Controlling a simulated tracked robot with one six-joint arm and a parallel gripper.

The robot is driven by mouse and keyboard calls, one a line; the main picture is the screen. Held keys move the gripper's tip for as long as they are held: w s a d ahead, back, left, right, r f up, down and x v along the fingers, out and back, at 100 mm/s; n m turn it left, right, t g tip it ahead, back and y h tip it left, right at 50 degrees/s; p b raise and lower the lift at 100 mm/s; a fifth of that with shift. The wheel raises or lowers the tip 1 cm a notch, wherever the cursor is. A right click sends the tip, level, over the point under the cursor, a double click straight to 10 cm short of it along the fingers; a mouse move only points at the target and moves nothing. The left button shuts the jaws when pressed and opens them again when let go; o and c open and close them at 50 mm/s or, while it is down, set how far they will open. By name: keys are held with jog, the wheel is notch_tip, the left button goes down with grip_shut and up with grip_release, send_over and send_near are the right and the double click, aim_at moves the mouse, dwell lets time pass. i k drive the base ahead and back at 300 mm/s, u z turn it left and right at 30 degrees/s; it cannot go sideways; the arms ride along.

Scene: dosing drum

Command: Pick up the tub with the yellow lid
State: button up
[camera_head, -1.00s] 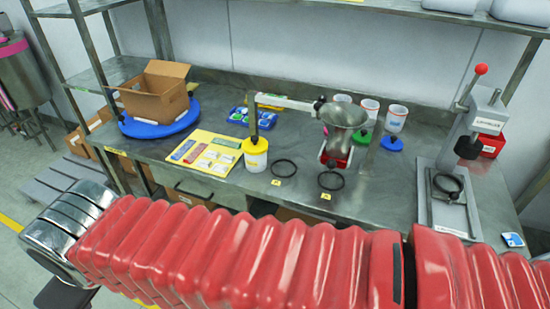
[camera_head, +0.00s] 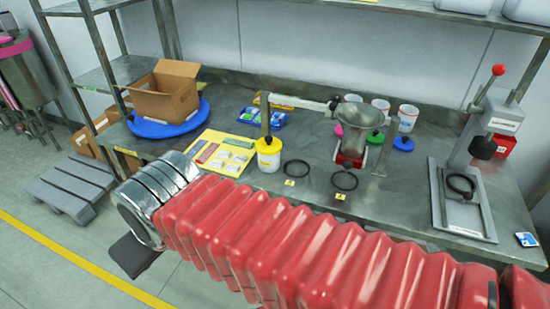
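The tub with the yellow lid (camera_head: 268,158) stands upright on the steel bench, right of the yellow sheet. Its body is white, and a thin vertical post stands at or just behind its lid. My red-sleeved arm crosses the front of the view, with its steel end section left of and nearer than the tub, apart from it. A dark flat part shows below that steel section; I cannot tell what it is. No gripper fingers can be made out.
A hopper (camera_head: 353,122) and two black rings stand right of the tub. White tubs (camera_head: 407,117) with coloured lids in front are behind. A lever press (camera_head: 470,170) is at right. A cardboard box (camera_head: 165,92) sits on a blue disc (camera_head: 185,123) at left. A pallet (camera_head: 72,188) lies on the floor.

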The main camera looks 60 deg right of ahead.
aim_at(266, 164)
jog(key=u, duration=0.05)
jog(key=i, duration=1)
jog(key=z, duration=0.05)
